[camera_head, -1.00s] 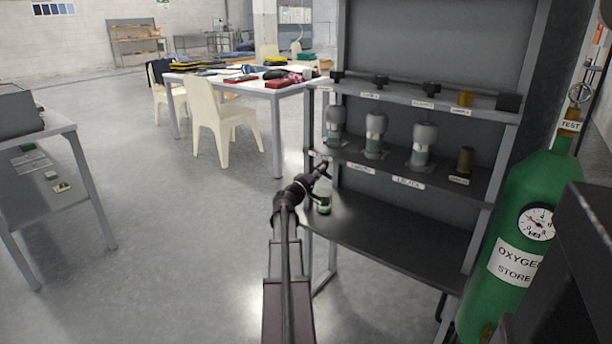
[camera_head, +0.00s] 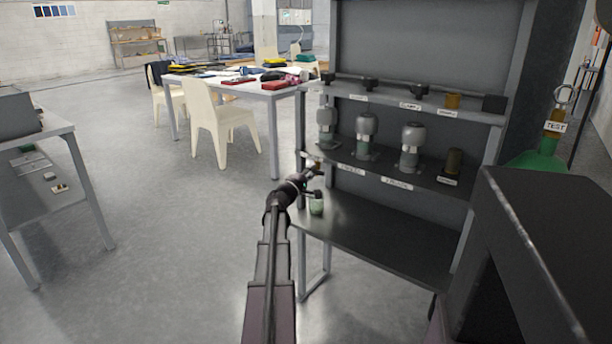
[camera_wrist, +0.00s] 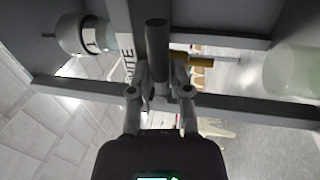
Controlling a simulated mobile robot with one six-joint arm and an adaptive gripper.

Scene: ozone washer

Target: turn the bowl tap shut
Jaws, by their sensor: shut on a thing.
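My gripper (camera_head: 312,178) is at the left end of the middle shelf's front edge, above a small greenish glass bowl (camera_head: 316,205). In the wrist view my gripper (camera_wrist: 159,88) has its fingers closed on a dark cylindrical handle (camera_wrist: 157,40), which I take to be the bowl tap. A brass stem (camera_wrist: 196,61) sticks out to the right beside it. The pale green bowl (camera_wrist: 292,70) shows blurred at the right of the wrist view. How far the tap is turned I cannot tell.
The grey shelf rack (camera_head: 385,235) holds several grey-capped glass units (camera_head: 411,148) and a brass cup (camera_head: 453,162). The floor (camera_head: 150,270) at left is clear.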

